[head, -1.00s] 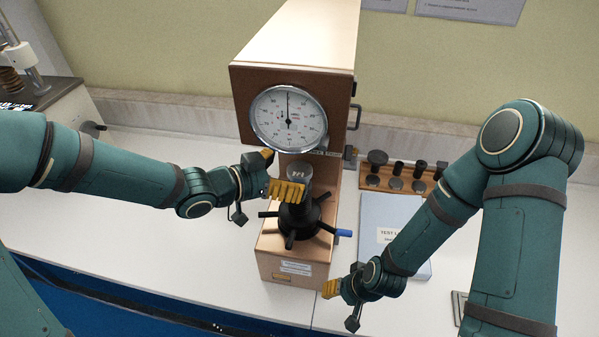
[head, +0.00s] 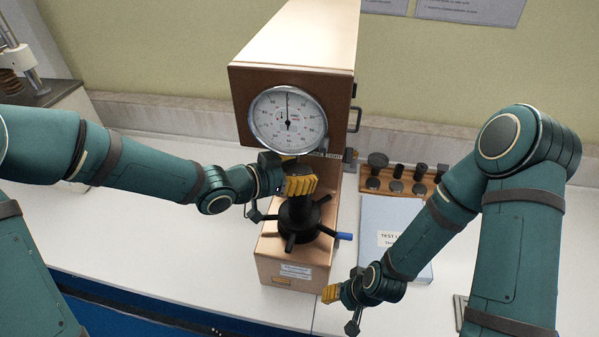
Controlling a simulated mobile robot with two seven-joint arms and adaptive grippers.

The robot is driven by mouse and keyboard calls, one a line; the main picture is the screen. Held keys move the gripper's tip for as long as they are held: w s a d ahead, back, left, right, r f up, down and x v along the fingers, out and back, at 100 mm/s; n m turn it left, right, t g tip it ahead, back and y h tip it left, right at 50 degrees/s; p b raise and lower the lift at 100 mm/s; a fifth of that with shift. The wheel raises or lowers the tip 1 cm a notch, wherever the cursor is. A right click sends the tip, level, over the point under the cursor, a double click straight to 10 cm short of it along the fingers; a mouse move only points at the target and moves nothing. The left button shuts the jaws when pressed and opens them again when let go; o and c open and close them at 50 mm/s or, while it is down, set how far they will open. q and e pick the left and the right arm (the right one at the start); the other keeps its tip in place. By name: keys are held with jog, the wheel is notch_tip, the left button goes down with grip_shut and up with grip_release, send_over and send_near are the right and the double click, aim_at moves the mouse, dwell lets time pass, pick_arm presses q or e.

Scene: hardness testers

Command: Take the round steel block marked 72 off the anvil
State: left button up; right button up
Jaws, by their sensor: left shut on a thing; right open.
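The hardness tester (head: 290,85) stands in the middle of the bench, with its round dial facing me. My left gripper (head: 301,185) is at the top of the anvil post, below the dial, and its yellow fingers are shut on the round steel block. The fingers hide the block and its mark, and I cannot tell whether it still touches the anvil. The dark spoked handwheel (head: 300,218) shows below the fingers. My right gripper (head: 331,294) is open and empty, low over the bench in front of the tester, to the right.
A wooden rack (head: 408,180) with several dark cylindrical pieces stands right of the tester. A pale blue booklet (head: 405,212) lies in front of it, partly behind my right arm. Another machine (head: 30,75) stands at the far left. The white bench at the front left is clear.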

aim_at(296, 172)
pick_arm(q)
jog(key=shift+r, duration=0.5)
pick_arm(e)
jog(key=shift+r, duration=0.2)
pick_arm(q)
jog(key=r, duration=0.1)
jog(key=r+p, duration=0.1)
jog(key=shift+s+a+r, duration=0.15)
jog(key=shift+a+r, duration=0.15)
jog(key=shift+r, duration=0.1)
pick_arm(e)
jog(key=shift+r, duration=0.5)
pick_arm(q)
jog(key=s+a+p, duration=0.2)
jog(key=s+a, duration=0.7)
jog(key=a, duration=0.5)
jog(key=shift+s+a+f+p, duration=0.15)
jog(key=shift+s+a+p, duration=0.05)
jog(key=shift+s+p, duration=0.2)
pick_arm(e)
notch_tip(296, 172, up, 3)
jog(key=shift+d+f, duration=0.1)
jog(key=shift+s, duration=0.1)
